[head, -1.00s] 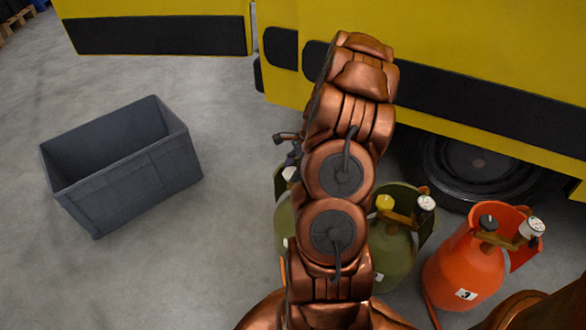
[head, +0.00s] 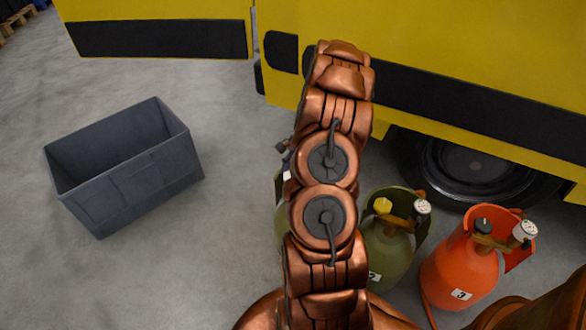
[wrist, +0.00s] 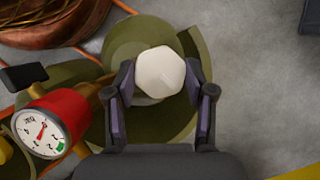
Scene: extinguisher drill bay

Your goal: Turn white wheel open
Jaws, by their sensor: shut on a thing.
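The white wheel (wrist: 160,72) is a faceted knob on top of a green cylinder (wrist: 185,122) in the wrist view. My gripper (wrist: 160,82) is shut on the wheel, with one dark finger on each side of it. A red-rimmed gauge (wrist: 45,128) sits left of the wheel, its needle pointing up and left of the green zone. In the head view a green cylinder (head: 279,215) is mostly hidden behind my arm, and the wheel cannot be made out clearly there.
A green cylinder with a yellow wheel (head: 383,206) and an orange cylinder labelled 3 (head: 460,268) stand to the right. A grey bin (head: 140,190) stands on open floor at left. A yellow vehicle (head: 440,50) with a black wheel (head: 475,165) is behind.

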